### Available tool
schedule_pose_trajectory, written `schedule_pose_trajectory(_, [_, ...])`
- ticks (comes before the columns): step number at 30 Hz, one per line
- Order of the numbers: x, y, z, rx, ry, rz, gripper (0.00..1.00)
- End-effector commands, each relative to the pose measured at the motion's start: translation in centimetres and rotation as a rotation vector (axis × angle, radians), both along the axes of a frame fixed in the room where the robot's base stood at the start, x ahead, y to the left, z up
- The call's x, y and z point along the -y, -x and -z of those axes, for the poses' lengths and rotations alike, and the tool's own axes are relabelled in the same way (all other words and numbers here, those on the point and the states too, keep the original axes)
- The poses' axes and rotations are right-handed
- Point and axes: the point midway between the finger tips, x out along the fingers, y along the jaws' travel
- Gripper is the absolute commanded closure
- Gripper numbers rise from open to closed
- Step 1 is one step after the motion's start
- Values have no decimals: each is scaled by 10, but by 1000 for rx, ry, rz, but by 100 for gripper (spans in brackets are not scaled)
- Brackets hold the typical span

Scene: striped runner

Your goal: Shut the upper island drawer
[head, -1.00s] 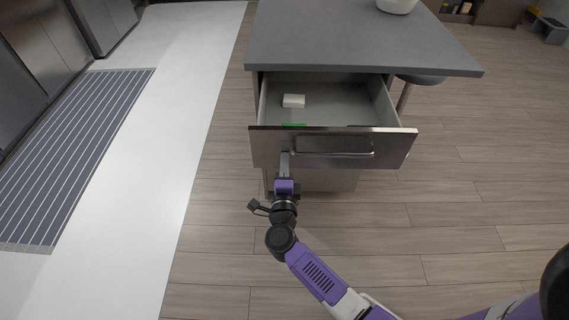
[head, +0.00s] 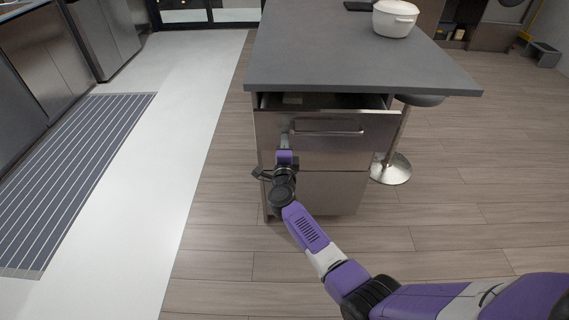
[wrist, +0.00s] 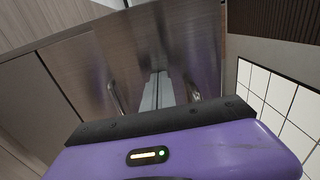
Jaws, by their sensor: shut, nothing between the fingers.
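The upper island drawer (head: 345,143) is slightly open in the head view, with a narrow dark gap under the countertop. Its metal front has a bar handle (head: 328,133). My gripper (head: 285,134) is shut and empty, its fingertips at the left part of the drawer front, beside the handle's left end. In the wrist view the shut fingers (wrist: 157,88) point at the metal front (wrist: 135,48). Contact appears likely, but the exact touch point is hard to see. A small part of a pale object shows inside the gap.
The grey island countertop (head: 340,60) overhangs the drawer and carries a white pot (head: 394,18). A lower drawer front (head: 318,192) is closed. A stool (head: 391,168) stands at the right. A striped runner (head: 75,165) lies left; wooden floor around is clear.

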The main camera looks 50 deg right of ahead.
Motion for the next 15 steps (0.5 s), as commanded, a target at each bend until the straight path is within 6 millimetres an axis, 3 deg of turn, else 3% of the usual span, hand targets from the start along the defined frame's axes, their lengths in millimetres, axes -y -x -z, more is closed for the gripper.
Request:
schedule_pose_trajectory(6, [45, -36, 5, 3, 0, 1, 100])
schedule_pose_trajectory(15, [84, -65, 3, 1, 0, 0, 100])
